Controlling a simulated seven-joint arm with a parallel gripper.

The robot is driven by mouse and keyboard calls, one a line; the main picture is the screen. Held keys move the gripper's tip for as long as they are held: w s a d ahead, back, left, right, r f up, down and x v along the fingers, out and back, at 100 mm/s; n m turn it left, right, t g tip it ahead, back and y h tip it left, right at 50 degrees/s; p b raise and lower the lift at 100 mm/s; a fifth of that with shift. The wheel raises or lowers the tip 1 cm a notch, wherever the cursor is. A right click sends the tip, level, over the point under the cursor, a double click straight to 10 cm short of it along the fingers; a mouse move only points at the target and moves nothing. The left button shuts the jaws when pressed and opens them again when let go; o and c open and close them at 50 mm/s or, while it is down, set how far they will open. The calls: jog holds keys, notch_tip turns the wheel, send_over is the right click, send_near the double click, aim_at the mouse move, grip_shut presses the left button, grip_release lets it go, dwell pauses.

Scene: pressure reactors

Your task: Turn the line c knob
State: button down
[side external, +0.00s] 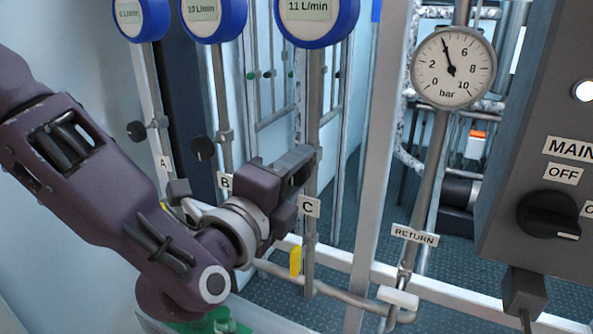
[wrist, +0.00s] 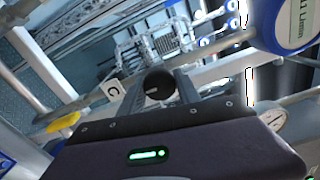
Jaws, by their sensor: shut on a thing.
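The line C knob (wrist: 158,85) is round and black with a pale pointer mark. In the wrist view it sits between the two fingers of my gripper (wrist: 157,77), which are shut on it. In the side external view my gripper (side external: 305,160) reaches the line C pipe (side external: 314,88) just above the C label (side external: 310,206), and it hides the knob. The C label (wrist: 113,90) also shows left of the knob in the wrist view. The blue-rimmed line C meter (side external: 314,12) above reads 11 L/min.
Line A knob (side external: 136,131) and line B knob (side external: 203,148) stand on pipes to the left, under their own meters. A pressure gauge (side external: 453,68), reading about 4 bar, and a control box with the main switch (side external: 548,214) stand to the right. A rail runs below.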

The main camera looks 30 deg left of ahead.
dwell(0.4)
jog(key=c, duration=0.9)
grip_release()
jog(key=shift+o, duration=0.2)
jog(key=s, duration=0.7)
